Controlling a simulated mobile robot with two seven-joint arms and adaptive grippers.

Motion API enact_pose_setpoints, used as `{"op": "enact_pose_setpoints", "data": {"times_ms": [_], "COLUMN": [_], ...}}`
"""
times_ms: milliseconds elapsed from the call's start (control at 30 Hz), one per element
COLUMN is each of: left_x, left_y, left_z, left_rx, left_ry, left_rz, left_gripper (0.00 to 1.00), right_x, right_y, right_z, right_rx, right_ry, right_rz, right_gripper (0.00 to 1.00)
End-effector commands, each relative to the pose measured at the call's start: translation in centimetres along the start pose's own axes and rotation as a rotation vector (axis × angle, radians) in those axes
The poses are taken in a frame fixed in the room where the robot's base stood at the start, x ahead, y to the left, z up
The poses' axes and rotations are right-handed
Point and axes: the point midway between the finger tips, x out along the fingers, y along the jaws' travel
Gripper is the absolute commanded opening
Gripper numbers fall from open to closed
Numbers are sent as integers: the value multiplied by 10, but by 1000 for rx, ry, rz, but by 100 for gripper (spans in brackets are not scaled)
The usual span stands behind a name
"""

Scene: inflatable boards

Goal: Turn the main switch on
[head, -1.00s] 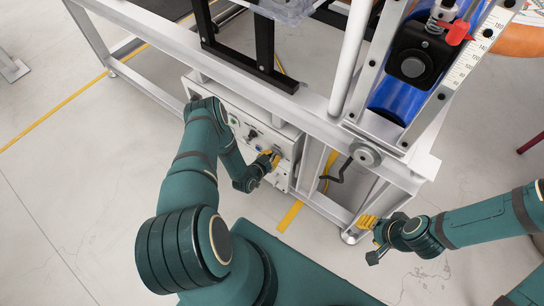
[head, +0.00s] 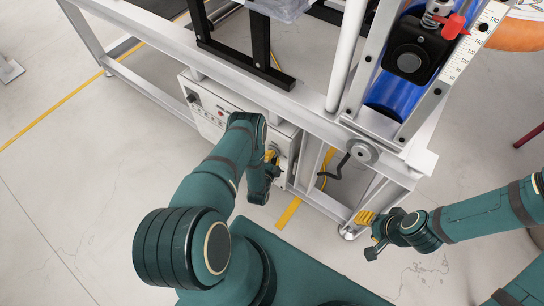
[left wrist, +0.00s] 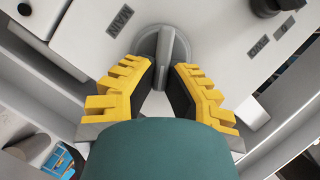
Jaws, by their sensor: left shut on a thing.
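The main switch (left wrist: 168,50) is a grey rotary knob with a raised bar handle on a pale panel, beside the lettering "MAIN" in the left wrist view. My left gripper (left wrist: 166,85), with yellow ridged fingers, is shut on the handle, one finger on each side of it. In the head view my left gripper (head: 271,158) is at the right end of the control box (head: 208,112), and my arm hides the switch and part of the box front. My right gripper (head: 368,234) is open and empty, apart from the frame's right foot.
A grey metal frame (head: 310,108) stands over the control box. A black knob (left wrist: 265,8) sits near the switch. A blue cylinder (head: 395,88) with a scale and red lever is at upper right.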

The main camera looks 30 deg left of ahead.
Motion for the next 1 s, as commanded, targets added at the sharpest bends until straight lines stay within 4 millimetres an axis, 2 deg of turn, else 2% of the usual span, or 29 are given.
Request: {"op": "enact_pose_setpoints", "data": {"times_ms": [500,1000], "left_x": [2,2], "left_y": [7,8], "left_z": [1,3], "left_rx": [394,533], "left_ry": [2,0], "left_rz": [-165,-225], "left_gripper": [0,0], "right_x": [2,2], "right_y": [1,1], "right_z": [0,0], "right_rx": [0,0], "right_ry": [1,1], "right_rz": [0,0], "right_gripper": [47,47]}}
